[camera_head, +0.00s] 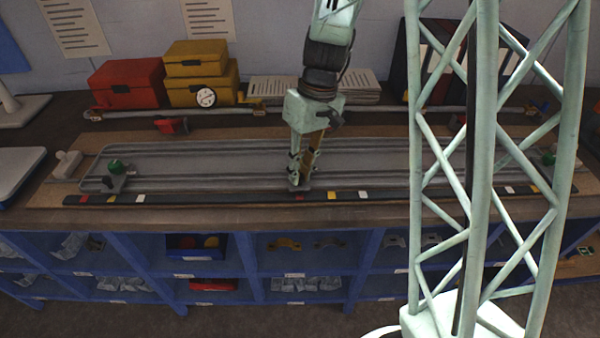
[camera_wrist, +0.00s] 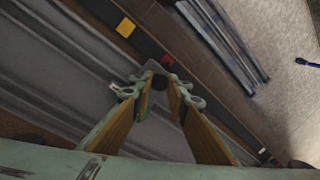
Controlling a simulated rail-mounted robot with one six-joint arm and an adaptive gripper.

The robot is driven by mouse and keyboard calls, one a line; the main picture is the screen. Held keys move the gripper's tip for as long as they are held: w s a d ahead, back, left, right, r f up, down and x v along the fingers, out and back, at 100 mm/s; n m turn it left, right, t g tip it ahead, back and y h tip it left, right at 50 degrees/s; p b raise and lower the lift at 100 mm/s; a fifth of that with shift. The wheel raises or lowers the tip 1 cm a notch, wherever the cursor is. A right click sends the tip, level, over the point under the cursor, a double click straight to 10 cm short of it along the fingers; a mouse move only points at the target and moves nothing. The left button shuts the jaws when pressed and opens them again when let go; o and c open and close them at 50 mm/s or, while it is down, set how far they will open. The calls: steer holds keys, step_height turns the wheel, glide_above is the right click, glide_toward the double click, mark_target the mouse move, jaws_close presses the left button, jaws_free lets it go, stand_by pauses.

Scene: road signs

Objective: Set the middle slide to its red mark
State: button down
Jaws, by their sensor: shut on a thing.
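The middle slide (camera_head: 304,188) sits on the long grey rail track (camera_head: 220,165), with its grey plate at the front rail. My gripper (camera_head: 301,170) points down and is shut on the middle slide's knob, which its fingers mostly hide. In the wrist view, the dark knob (camera_wrist: 160,82) lies between my fingertips (camera_wrist: 158,90). The red mark (camera_head: 299,198) is on the black strip directly in front of the slide. In the wrist view, the red mark (camera_wrist: 168,60) lies just beyond the plate's edge, close to its tip; exact alignment is hard to tell.
Yellow (camera_head: 331,196) and white (camera_head: 363,195) marks lie to the right on the strip. A green-knobbed slide (camera_head: 115,168) stands at the left end, another (camera_head: 549,157) at the right. Red (camera_head: 128,84) and yellow boxes (camera_head: 200,75) stand behind. A lattice column blocks the right.

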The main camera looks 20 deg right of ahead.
steer(key=c, duration=2.5)
jaws_free()
steer(key=shift+r, duration=0.2)
step_height(320, 180, up, 11)
steer(key=d, duration=0.2)
steer(key=shift+w+d+r, duration=0.15)
steer(key=shift+w+r, duration=0.05)
steer(key=shift+w, duration=0.05)
steer(key=shift+r, duration=0.1)
